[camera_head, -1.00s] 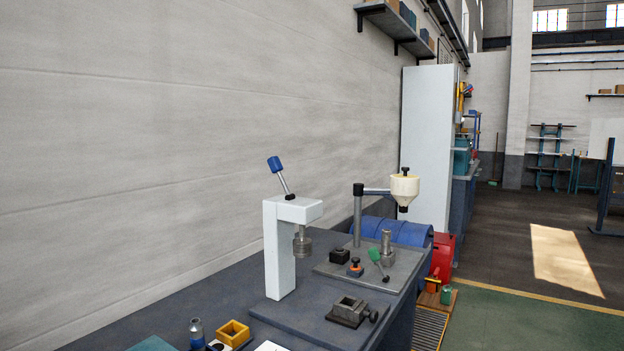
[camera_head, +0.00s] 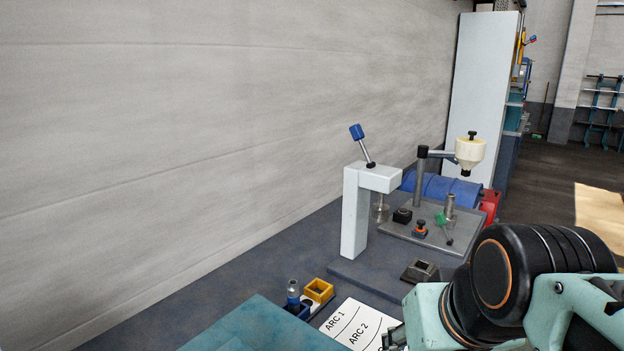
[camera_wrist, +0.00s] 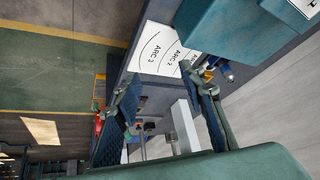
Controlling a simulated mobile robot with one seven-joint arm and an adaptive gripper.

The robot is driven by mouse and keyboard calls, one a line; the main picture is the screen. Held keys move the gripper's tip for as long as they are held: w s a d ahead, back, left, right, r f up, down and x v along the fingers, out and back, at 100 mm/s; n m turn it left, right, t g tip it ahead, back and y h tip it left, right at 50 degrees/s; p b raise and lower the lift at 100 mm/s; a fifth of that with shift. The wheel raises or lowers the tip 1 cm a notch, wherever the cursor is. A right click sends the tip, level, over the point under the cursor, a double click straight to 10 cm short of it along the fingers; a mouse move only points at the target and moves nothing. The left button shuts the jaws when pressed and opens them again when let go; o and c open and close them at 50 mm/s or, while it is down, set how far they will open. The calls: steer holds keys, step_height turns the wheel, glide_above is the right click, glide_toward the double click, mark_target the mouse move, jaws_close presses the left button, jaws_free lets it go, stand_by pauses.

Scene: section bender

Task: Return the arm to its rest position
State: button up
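My gripper (camera_wrist: 158,90) shows in the wrist view with its two dark blue padded fingers spread wide apart, open and empty. Beyond the fingers lie the bench, a white sheet (camera_wrist: 162,50) marked ARC 1 and ARC 2, and the white press. In the head view my arm fills the lower right, above the bench's front edge, and hides part of it. The gripper's fingers cannot be made out clearly there.
A plain wall (camera_head: 200,110) runs behind.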

step_height(320, 180, up, 11)
steer(key=s+a+p, duration=0.1)
steer(key=s+p, duration=0.1)
steer(key=p, duration=1.1)
steer(key=shift+s+a+r+g, duration=0.15)
steer(key=shift+a+g, duration=0.05)
steer(key=shift+g, duration=0.2)
